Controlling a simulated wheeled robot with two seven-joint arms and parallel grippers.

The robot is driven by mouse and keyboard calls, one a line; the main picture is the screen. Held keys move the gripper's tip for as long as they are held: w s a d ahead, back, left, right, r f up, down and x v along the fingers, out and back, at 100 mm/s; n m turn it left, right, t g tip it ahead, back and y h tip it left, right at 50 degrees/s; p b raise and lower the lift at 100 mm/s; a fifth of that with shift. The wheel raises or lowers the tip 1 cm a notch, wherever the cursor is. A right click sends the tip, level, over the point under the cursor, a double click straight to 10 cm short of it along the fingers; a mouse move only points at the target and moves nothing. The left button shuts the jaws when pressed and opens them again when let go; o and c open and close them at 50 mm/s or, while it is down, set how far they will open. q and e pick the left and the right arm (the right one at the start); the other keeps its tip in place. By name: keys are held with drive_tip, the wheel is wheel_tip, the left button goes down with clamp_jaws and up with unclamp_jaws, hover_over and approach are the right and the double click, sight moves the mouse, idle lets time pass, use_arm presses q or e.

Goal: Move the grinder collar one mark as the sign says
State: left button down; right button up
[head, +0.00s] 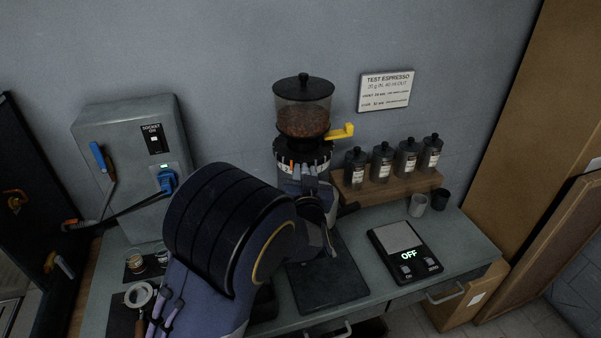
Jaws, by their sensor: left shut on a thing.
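The grinder stands at the back of the counter, with a clear hopper of beans (303,108) under a black lid. Its dark grinder collar (287,155) sits below the hopper and carries pale marks and an orange mark. A yellow lever (341,132) sticks out to the right above the collar. My left gripper (312,170) is at the collar's front, shut on it; the arm and wrist hide the lower grinder body. The sign (386,90) on the wall reads "TEST ESPRESSO", with smaller lines too small to read surely. My right gripper is not in view.
A shelf (392,193) with several dark jars is right of the grinder. A scale (405,252) showing "OFF" and two small cups are on the counter at right. A dark mat (328,286) lies before the grinder. A socket box (133,150) with cables is at left.

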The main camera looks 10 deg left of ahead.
use_arm(q)
drive_tip(key=shift+r, duration=0.1)
drive_tip(key=c, duration=1.2)
unclamp_jaws()
drive_tip(key=shift+o, duration=0.2)
drive_tip(key=s+d+b, duration=0.1)
drive_tip(key=s, duration=0.6)
drive_tip(key=shift+s+d+b, duration=0.3)
drive_tip(key=shift+b, duration=0.1)
